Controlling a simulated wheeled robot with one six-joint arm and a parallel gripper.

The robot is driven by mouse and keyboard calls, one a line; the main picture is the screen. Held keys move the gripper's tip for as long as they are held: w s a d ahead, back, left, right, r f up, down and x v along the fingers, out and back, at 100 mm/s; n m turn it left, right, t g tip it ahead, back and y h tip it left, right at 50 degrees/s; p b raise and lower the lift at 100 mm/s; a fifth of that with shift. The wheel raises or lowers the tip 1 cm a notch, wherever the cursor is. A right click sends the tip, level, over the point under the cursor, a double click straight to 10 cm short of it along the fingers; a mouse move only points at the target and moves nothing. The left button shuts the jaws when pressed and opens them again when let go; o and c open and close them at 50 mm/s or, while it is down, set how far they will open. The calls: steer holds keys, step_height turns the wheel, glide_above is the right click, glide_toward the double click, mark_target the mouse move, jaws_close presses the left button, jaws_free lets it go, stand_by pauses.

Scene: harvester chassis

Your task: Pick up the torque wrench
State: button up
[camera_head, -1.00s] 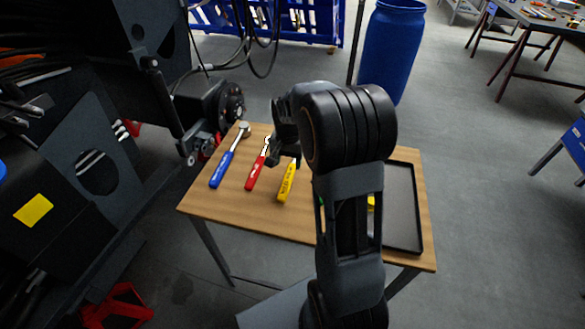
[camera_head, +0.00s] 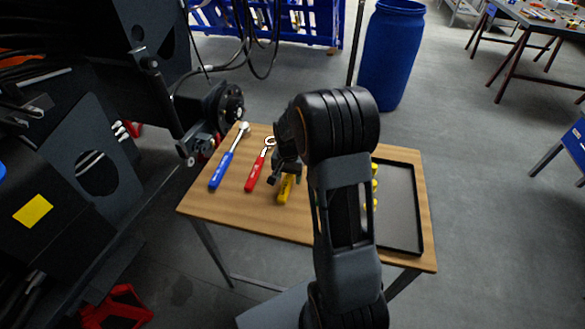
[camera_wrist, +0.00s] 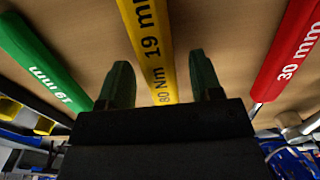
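The yellow-handled tool (camera_head: 286,189), marked "19 mm" and "80 Nm", lies on the wooden table; the Nm marking fits a torque wrench. Its far part is hidden behind my gripper (camera_head: 280,171) in the camera_head view. In the camera_wrist view, the yellow handle (camera_wrist: 152,42) runs between the two fingers of my gripper (camera_wrist: 160,84). The fingers stand apart, one toward each side of the handle. I cannot tell how far above it they are.
A red wrench (camera_head: 259,168) marked "30 mm" and a blue-handled tool (camera_head: 224,168) lie to the left. A green tool (camera_wrist: 38,58) marked "19 mm" is on the yellow handle's other side. A black tray (camera_head: 402,215) is at the right. Dark machinery (camera_head: 75,175) borders the table's left.

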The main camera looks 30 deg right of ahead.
jaws_close()
steer(key=shift+r, duration=0.1)
stand_by(0.5)
